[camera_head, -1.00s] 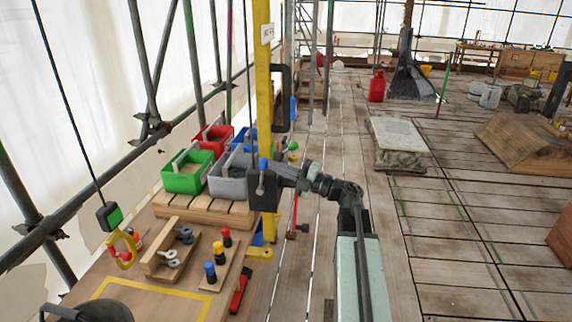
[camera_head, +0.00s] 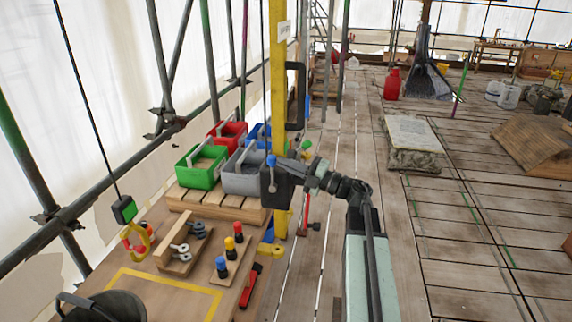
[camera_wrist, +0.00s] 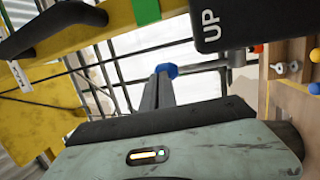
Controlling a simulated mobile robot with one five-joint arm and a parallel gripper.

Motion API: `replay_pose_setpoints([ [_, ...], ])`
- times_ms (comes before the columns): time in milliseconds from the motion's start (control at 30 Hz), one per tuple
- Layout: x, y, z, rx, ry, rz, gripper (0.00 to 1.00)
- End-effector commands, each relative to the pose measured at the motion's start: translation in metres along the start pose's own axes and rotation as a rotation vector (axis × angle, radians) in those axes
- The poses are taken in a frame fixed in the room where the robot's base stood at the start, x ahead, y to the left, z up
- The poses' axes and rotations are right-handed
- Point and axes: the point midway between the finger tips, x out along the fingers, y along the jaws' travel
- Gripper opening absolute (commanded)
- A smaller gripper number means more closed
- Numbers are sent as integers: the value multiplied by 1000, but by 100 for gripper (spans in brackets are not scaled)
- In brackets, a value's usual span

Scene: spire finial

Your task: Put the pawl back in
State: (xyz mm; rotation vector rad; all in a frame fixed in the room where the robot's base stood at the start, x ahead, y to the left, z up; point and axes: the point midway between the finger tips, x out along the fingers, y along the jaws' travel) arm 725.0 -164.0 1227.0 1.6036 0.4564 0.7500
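I cannot single out a pawl with certainty in either view. My gripper (camera_head: 284,172) is at the end of the arm, close to a dark block (camera_head: 268,188) beside the yellow post (camera_head: 279,100). A blue knob (camera_head: 271,160) shows above that block. In the wrist view, a grey finger (camera_wrist: 157,92) of my gripper points toward the blue knob (camera_wrist: 167,70) on a grey rod. A black block marked "UP" (camera_wrist: 222,24) is just beyond. The fingertips are partly hidden, so I cannot tell whether they are open or touch the knob.
A black handle (camera_head: 295,97) is on the post. Green (camera_head: 201,178), grey and red bins stand on a slatted platform. The bench (camera_head: 135,265) holds a wooden tray with metal parts and a board of coloured-topped pegs (camera_head: 221,267).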

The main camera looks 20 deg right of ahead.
Motion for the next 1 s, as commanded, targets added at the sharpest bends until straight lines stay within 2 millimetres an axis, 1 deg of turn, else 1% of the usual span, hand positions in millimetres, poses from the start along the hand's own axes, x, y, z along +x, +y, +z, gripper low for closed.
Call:
replay_pose_setpoints([
  [167,-26,6,4,2,3,2,0],
  [300,-61,14,4,1,1,1,0],
  [400,-84,19,5,1,1,1,0],
  [500,-102,23,5,1,1,1,0],
  [600,-115,26,5,2,2,1,0],
  [767,-124,28,5,2,4,1,0],
  [1000,-125,28,4,2,5,1,0],
])
